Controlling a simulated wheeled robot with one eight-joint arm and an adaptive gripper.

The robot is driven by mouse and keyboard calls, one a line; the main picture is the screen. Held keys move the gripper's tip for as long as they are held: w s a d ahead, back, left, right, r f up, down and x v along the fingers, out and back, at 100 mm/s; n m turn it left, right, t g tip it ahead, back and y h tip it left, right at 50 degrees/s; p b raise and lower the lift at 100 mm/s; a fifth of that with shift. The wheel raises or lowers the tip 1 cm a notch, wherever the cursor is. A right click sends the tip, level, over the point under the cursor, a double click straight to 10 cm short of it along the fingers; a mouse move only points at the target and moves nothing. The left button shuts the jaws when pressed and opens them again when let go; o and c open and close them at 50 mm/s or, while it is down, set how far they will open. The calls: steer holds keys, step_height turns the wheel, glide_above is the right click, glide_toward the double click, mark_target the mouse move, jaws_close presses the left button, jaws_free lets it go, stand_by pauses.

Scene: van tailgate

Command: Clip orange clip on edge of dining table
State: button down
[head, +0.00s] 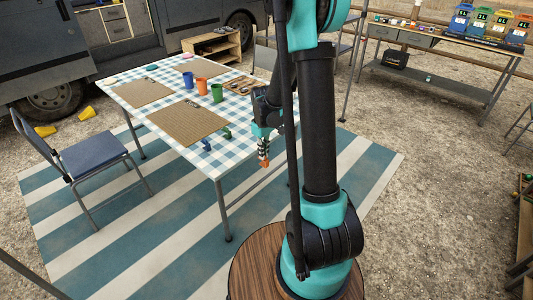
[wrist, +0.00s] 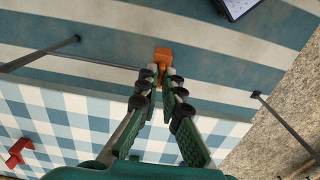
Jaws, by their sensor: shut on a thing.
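My gripper (head: 263,150) is shut on the small orange clip (head: 265,162), which hangs below its fingertips. In the wrist view the orange clip (wrist: 162,57) sits between the tips of my gripper (wrist: 160,80), with the striped mat behind it. The dining table (head: 217,171) has a blue and white checked cloth. In the head view my gripper shows by the table's right side near the front corner. In the wrist view the table edge (wrist: 120,98) crosses below the clip, and the clip appears out past it. I cannot tell the exact gap.
A blue clip (head: 207,145) and a green clip (head: 227,133) are at the table's near part. A red clip (wrist: 18,152) shows on the cloth in the wrist view. Cups (head: 201,86) and woven placemats (head: 188,121) lie on the table. A folding chair (head: 92,156) stands left.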

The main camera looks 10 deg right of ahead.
mark_target(248, 152)
steer(key=shift+w+a+f, duration=0.4)
steer(key=shift+w+a, duration=0.25)
steer(key=shift+w, duration=0.15)
steer(key=shift+w+a, duration=0.6)
steer(key=shift+w, duration=0.2)
steer(key=shift+w+a, duration=0.45)
steer(key=shift+w, duration=0.15)
steer(key=shift+w+a, duration=0.4)
steer(key=shift+w, duration=0.2)
stand_by(0.4)
steer(key=shift+w+a, duration=0.15)
steer(key=shift+w, duration=0.1)
steer(key=shift+w+a, duration=0.4)
steer(key=shift+w, duration=0.1)
stand_by(0.5)
stand_by(0.3)
steer(key=c, duration=1.6)
jaws_free()
